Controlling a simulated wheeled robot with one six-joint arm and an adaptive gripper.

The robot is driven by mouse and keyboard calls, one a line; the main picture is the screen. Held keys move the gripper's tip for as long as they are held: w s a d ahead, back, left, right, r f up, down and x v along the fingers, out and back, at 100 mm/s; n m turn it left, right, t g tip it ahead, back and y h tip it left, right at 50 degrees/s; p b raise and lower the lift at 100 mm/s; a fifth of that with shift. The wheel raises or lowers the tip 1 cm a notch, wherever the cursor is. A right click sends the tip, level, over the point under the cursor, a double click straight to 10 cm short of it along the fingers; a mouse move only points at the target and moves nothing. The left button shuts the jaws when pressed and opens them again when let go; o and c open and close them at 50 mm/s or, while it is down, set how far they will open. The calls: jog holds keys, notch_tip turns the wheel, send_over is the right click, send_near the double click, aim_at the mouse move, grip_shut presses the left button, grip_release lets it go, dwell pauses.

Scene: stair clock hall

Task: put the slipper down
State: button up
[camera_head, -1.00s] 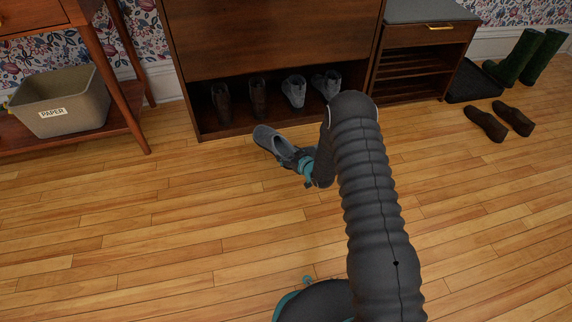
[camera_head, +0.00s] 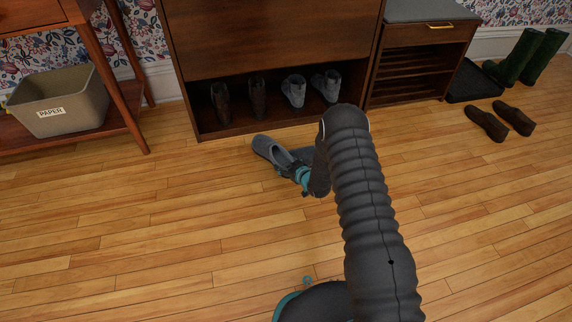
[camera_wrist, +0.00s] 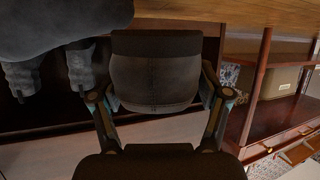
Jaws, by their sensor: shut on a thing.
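A grey slipper (camera_head: 266,148) is held by my gripper (camera_head: 292,171) in front of the dark shoe cabinet, low over the wooden floor. I cannot tell whether it touches the floor. In the wrist view the two fingers of my gripper (camera_wrist: 161,96) are shut on the sides of the slipper (camera_wrist: 155,72), which looks dark there. A second grey slipper (camera_head: 304,154) lies just right of the held one, partly hidden by my arm. It seems to be the large grey shape (camera_wrist: 60,22) at the wrist view's upper left.
The cabinet's (camera_head: 270,50) open bottom holds brown shoes (camera_head: 258,97) and grey shoes (camera_head: 294,91). Brown shoes (camera_head: 486,124) and green boots (camera_head: 526,58) stand at right. A paper bin (camera_head: 62,100) sits on a low shelf at left. The floor (camera_head: 130,230) at front left is clear.

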jog(key=shift+f+b, duration=0.4)
jog(key=shift+f, duration=0.05)
jog(key=shift+r, duration=0.1)
jog(key=o, duration=1.2)
